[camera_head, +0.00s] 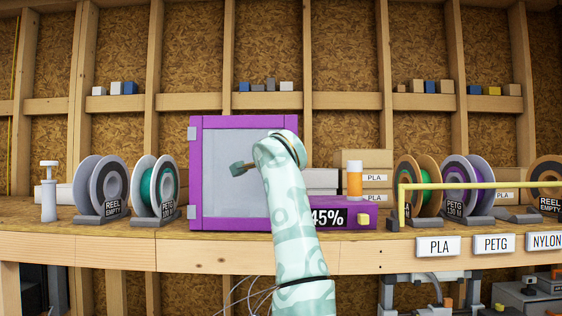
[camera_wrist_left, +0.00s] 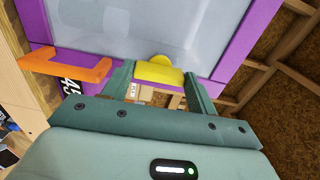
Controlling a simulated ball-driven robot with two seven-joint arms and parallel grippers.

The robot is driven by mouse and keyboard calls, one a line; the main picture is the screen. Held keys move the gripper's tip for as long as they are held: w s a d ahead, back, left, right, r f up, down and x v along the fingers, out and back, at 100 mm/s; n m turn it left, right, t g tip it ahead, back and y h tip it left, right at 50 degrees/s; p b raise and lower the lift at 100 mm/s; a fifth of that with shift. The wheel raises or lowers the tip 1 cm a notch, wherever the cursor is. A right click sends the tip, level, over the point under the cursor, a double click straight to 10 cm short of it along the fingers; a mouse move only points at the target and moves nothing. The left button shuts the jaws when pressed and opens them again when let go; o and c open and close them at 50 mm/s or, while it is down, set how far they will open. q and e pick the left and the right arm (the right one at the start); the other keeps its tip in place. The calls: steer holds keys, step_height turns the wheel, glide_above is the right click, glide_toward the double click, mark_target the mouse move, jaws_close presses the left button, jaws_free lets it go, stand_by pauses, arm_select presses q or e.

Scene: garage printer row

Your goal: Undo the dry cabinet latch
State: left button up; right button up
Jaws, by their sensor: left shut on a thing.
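The dry cabinet (camera_head: 230,124) is a purple box with a pale grey door panel, standing on the wooden bench. Its door looks closed. In the left wrist view, the purple door frame (camera_wrist_left: 236,48) is close ahead. My left gripper (camera_wrist_left: 160,74) is shut on the yellow latch (camera_wrist_left: 158,72) at the frame's edge, with one finger on each side. An orange handle (camera_wrist_left: 68,65) sticks out to the left of it. My right gripper is in neither view.
Spools on stands (camera_head: 155,187) and a white pump bottle (camera_head: 48,190) stand left of the cabinet. An orange-and-white bottle (camera_head: 354,180), more spools (camera_head: 465,187) and a yellow rail (camera_head: 470,186) are to the right.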

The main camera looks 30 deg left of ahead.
arm_select(q)
steer(key=o, duration=1)
steer(key=shift+s, duration=0.1)
steer(key=b+v, duration=0.5)
steer(key=v, duration=1.1)
steer(key=shift+b, duration=0.4)
steer(key=shift+s, duration=0.1)
